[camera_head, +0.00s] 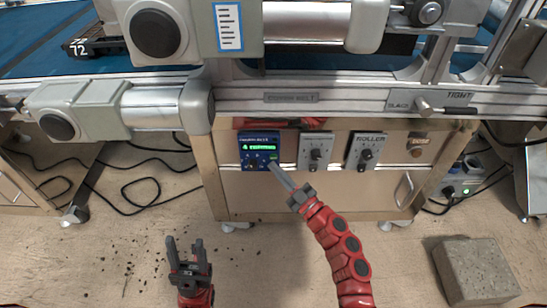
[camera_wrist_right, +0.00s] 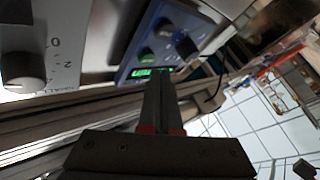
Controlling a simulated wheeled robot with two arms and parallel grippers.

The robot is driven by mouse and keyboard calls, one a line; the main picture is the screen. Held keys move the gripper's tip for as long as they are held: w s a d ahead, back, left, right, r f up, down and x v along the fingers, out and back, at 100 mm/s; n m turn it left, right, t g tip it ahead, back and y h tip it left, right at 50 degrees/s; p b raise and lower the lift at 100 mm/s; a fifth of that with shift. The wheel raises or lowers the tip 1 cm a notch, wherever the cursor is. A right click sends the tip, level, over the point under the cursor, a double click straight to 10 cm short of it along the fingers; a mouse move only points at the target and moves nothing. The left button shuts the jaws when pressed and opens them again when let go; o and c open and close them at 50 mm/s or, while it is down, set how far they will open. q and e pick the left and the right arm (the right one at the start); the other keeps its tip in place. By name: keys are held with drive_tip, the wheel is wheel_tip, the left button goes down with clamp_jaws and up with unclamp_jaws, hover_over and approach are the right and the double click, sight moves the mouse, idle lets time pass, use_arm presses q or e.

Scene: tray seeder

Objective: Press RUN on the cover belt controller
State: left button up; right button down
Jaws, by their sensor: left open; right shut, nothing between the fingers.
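The cover belt controller (camera_head: 248,145) is a small blue box with a lit green display (camera_head: 258,148) and several buttons, on the front of the wooden cabinet. My right gripper (camera_head: 273,167) is shut and empty, its tips at the controller's lower right part. In the right wrist view the shut fingers (camera_wrist_right: 160,95) point at the blue controller face (camera_wrist_right: 192,22), near the green display (camera_wrist_right: 150,72). The tips overlap the panel there; I cannot tell whether they touch it. Which button is RUN is too small to read. My left gripper (camera_head: 187,254) is open and empty above the floor.
A metal rail (camera_head: 300,105) runs above. A grey block (camera_head: 474,270) lies on the floor at right. Cables lie on the floor at left.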

drive_tip(key=shift+w, duration=0.1)
drive_tip(key=shift+w, duration=0.35)
